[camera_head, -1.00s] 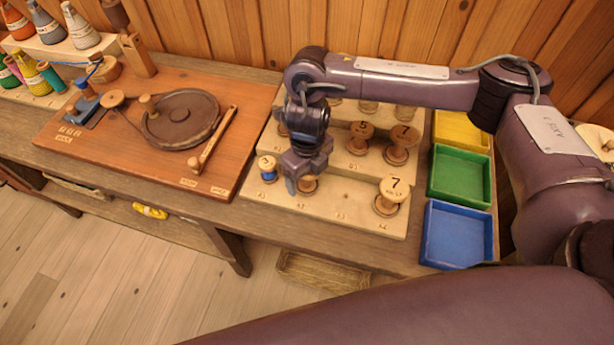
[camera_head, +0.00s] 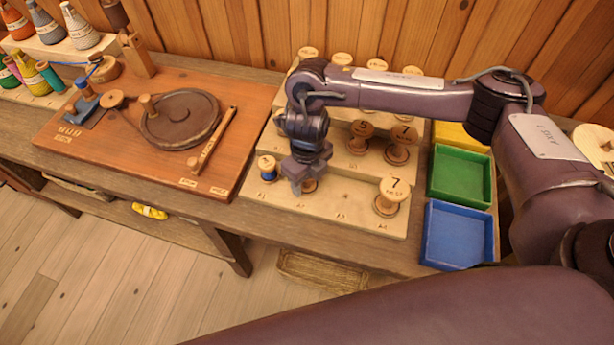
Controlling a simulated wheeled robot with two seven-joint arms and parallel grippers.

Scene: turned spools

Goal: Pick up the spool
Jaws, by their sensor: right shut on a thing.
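My right gripper (camera_head: 304,186) points down at the front step of the pale wooden stepped rack (camera_head: 345,209). It is shut on a wooden spool (camera_head: 310,186), which is mostly hidden behind the fingers. I cannot tell whether this spool still touches the rack. A spool with blue thread (camera_head: 268,172) stands just left of the gripper. A bare spool marked 7 (camera_head: 391,194) stands at the right end of the front step. Two more spools, marked 5 (camera_head: 361,135) and 7 (camera_head: 401,142), stand on the middle step. My left gripper is not in view.
A yellow tray (camera_head: 459,135), a green tray (camera_head: 460,174) and a blue tray (camera_head: 457,233), all empty, line the bench right of the rack. A wooden winder board (camera_head: 110,152) with a dark wheel lies left. Several more spools stand on the back step, partly behind my forearm.

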